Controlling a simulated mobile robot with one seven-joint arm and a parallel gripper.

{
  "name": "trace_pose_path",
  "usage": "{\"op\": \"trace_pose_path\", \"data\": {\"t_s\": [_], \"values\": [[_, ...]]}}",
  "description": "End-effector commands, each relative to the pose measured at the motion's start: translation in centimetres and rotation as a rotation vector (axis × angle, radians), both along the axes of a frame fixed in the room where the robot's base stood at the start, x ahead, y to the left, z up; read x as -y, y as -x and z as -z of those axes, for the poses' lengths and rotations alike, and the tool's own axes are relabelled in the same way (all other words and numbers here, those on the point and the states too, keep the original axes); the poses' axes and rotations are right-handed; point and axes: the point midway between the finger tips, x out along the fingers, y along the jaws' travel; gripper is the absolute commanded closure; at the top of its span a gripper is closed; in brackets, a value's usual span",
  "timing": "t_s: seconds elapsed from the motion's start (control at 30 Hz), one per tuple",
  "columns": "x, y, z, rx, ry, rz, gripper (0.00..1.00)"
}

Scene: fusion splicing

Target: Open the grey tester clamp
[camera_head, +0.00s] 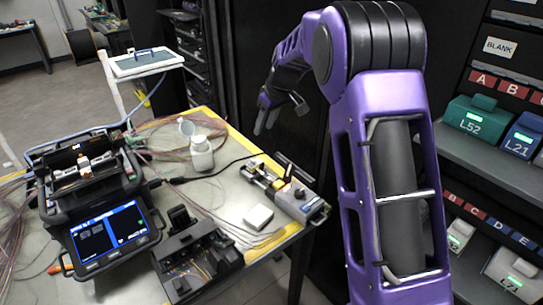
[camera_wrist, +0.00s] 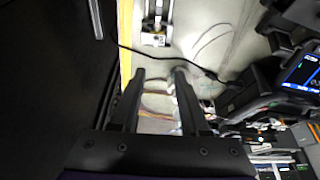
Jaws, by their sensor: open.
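The grey tester (camera_head: 299,202) lies on the right corner of the table in the head view. Its narrower end, with metal and yellow parts (camera_head: 263,174), points to the back left. The clamp is too small to tell whether it is open or shut. In the wrist view, a metal and white end of what looks like the tester (camera_wrist: 154,38) shows at the top, ahead of my fingers. My gripper (camera_head: 266,121) is open and empty, above and behind the tester, near the table's far right edge. Its two dark fingers (camera_wrist: 160,76) are spread apart in the wrist view.
The table (camera_head: 225,200) has a yellow-striped edge. Shelves (camera_head: 500,165) stand at the right.

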Motion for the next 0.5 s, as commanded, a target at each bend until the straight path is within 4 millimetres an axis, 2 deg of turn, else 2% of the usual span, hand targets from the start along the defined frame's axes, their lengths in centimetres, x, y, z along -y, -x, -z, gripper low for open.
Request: {"op": "trace_pose_path", "data": {"t_s": [0.27, 0.5], "values": [[0.0, -0.7, 1.5, 0.0, -0.003, 0.008, 0.55], [-1.2, -2.0, 5.9, -0.003, -0.003, 0.007, 0.55]]}}
